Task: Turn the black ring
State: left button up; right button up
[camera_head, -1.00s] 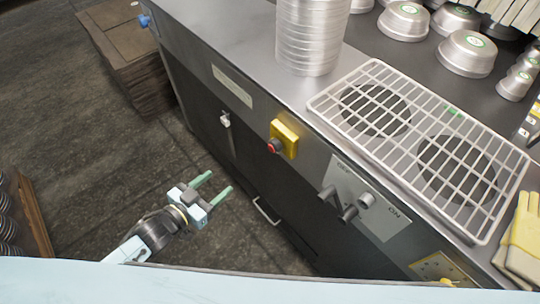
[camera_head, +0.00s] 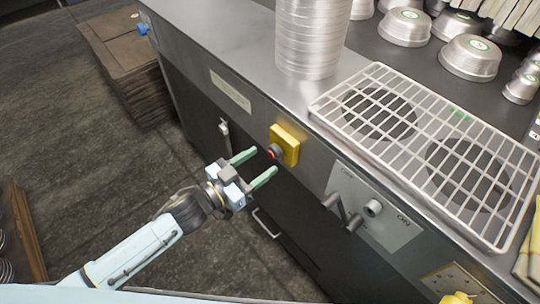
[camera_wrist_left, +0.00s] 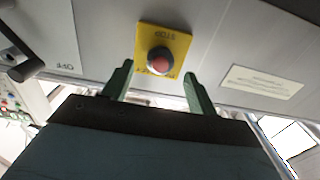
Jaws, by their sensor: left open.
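A yellow switch box (camera_head: 287,146) is mounted on the front face of the metal counter. A red button (camera_head: 275,152) sticks out of it, with a dark ring around its base. In the left wrist view, the black ring (camera_wrist_left: 151,53) surrounds the red button (camera_wrist_left: 160,63) on the yellow plate (camera_wrist_left: 177,42), which is marked STOP. My left gripper (camera_head: 263,161) is open and empty. Its green fingertips are close in front of the button, one on each side in the wrist view. I cannot tell whether they touch the ring. My right gripper is not in view.
A wire rack (camera_head: 410,150) and a stack of metal pans (camera_head: 312,40) stand on the counter. A panel with a lever (camera_head: 345,213) and a knob (camera_head: 373,208) is right of the switch box. A door handle (camera_head: 266,223) sits below.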

aim_at(270, 155)
pick_arm(q)
jog(key=x, duration=0.2)
jog(key=shift+w+d, duration=0.8)
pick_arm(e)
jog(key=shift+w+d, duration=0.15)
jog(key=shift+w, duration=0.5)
pick_arm(q)
jog(key=shift+c, duration=0.4)
